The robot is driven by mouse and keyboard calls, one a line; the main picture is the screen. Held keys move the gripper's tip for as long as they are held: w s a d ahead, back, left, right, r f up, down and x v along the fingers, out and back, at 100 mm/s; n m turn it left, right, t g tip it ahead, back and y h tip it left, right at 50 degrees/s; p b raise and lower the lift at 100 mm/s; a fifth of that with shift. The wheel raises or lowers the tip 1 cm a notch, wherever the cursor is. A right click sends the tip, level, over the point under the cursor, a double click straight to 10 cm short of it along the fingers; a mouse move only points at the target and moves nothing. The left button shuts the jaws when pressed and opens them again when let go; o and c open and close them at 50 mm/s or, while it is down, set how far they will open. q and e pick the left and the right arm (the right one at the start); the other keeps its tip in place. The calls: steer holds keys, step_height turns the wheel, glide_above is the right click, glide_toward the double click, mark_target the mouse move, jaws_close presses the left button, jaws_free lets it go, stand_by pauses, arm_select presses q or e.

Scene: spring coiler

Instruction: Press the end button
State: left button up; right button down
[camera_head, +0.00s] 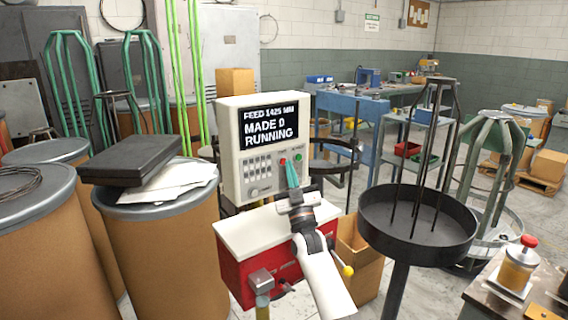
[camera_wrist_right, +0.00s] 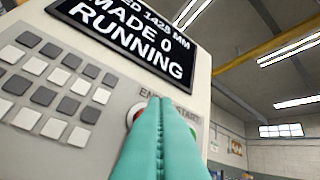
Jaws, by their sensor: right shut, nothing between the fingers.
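The control box (camera_head: 258,148) is a cream panel with a dark screen (camera_head: 270,126) reading "FEED 1425 MM, MADE 0, RUNNING". A red button (camera_head: 283,161) and a green button (camera_head: 298,157) sit below the screen at its right. In the right wrist view, the labels "END" and "START" show above them. The red button (camera_wrist_right: 135,114) under "END" is partly hidden behind my fingers. My right gripper (camera_head: 290,167) has teal fingers, shut and empty, pointing at the panel by the two buttons; they also fill the right wrist view's lower middle (camera_wrist_right: 160,104). I cannot tell whether they touch. My left gripper is out of view.
A keypad (camera_wrist_right: 55,85) lies left of the buttons. The box stands behind a red machine (camera_head: 235,277) with a white top. A dark round tray (camera_head: 418,243) on a post stands right of my arm. Cardboard drums (camera_head: 165,250) stand at the left.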

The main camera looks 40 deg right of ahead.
steer(key=shift+w, duration=0.3)
steer(key=shift+w+b, duration=0.35)
stand_by(0.5)
steer(key=shift+s, duration=0.1)
steer(key=shift+s+p, duration=0.6)
steer(key=shift+s, duration=0.1)
steer(key=s+p, duration=0.3)
steer(key=s, duration=0.2)
stand_by(0.5)
stand_by(0.6)
